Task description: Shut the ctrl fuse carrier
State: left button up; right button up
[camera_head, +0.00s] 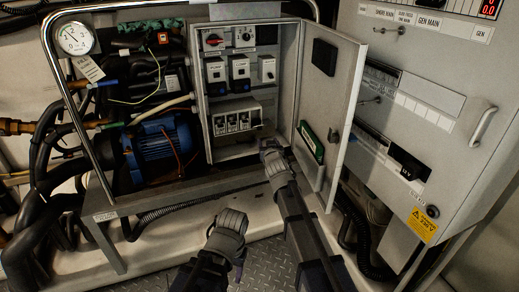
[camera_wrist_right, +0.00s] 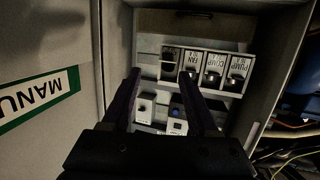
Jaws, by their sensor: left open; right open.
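In the right wrist view, a row of fuse carriers with FAN, COMP and PUMP labels (camera_wrist_right: 212,68) sits inside the cabinet. The place at the row's left end, beside FAN, looks different from the others; its label is unreadable and I cannot tell how its carrier stands. The row also shows in the head view (camera_head: 232,122), low in the open cabinet. My right gripper (camera_head: 270,148) is at the cabinet's lower right opening, apart from the row. Its two fingers (camera_wrist_right: 158,78) are spread and empty. My left gripper (camera_head: 232,218) is open and empty below the cabinet.
The cabinet door (camera_head: 337,95) stands open on the right, with a green-edged manual (camera_head: 311,141) on its inside. Breakers (camera_head: 240,70) and knobs sit above the fuses. A metal tube frame (camera_head: 85,100) and blue motor (camera_head: 160,145) stand left. A grey panel (camera_head: 430,110) stands right.

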aim_at(260, 129)
jog(key=w+f+n+t+y+b, duration=0.3)
jog(key=w+f+t+y+b, duration=0.1)
jog(key=b, duration=1.1)
jog(key=w+t+y, duration=0.1)
jog(key=w+y, duration=0.1)
jog(key=shift+w+f+t, duration=0.35)
jog(key=shift+t, duration=0.05)
jog(key=shift+r, duration=0.1)
jog(key=p+x, duration=0.3)
jog(key=x, duration=0.4)
jog(key=shift+w+a+r, duration=0.1)
jog(key=shift+w+a, duration=0.05)
jog(key=shift+w, duration=0.2)
jog(key=shift+c, duration=0.3)
